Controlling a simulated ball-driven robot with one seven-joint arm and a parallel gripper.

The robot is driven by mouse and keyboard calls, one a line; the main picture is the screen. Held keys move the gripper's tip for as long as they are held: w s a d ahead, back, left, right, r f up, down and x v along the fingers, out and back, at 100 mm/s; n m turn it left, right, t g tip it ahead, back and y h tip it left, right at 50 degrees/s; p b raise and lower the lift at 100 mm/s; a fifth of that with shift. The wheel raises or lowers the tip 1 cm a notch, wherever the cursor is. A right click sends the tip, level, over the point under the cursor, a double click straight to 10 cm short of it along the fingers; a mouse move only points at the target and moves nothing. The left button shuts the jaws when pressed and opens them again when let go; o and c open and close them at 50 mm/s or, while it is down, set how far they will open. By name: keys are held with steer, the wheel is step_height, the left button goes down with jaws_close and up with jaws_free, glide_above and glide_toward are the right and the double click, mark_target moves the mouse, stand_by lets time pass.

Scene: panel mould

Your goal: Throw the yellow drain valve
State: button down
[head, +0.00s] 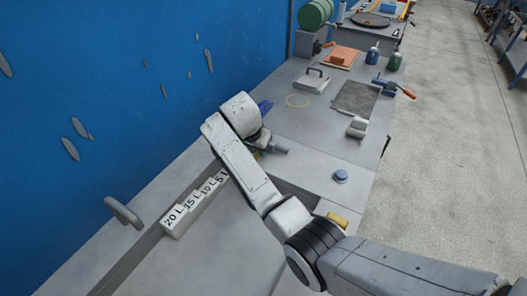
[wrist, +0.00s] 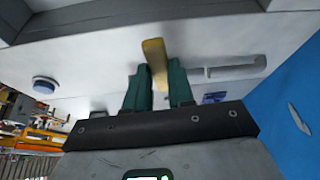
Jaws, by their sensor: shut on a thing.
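The yellow drain valve handle (wrist: 154,60) shows in the wrist view as a yellow bar between the two dark green fingers. My gripper (wrist: 155,78) is shut on it; the bar's upper end sticks out past the fingertips. In the head view my wrist covers most of this spot, and only a bit of green finger shows beneath it, so the valve's body is hidden.
A blue button (head: 341,176) sits on the grey bench to the right. A recess lies beside my forearm, with another yellow piece (head: 338,219) near it. A scale block (head: 194,204) marked in litres stands left. The blue wall (head: 150,90) borders the bench.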

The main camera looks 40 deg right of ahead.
steer(key=shift+w+a+m, duration=0.25)
steer(key=shift+w+m, duration=0.2)
steer(key=shift+m, duration=0.15)
steer(key=shift+b, duration=0.3)
steer(key=c, duration=1)
jaws_free()
steer(key=shift+o, duration=0.2)
steer(key=shift+r, duration=0.1)
steer(key=b+v, duration=0.1)
steer(key=v, duration=0.9)
steer(key=shift+a+r, duration=0.2)
steer(key=shift+r, duration=0.1)
steer(key=shift+w, duration=0.2)
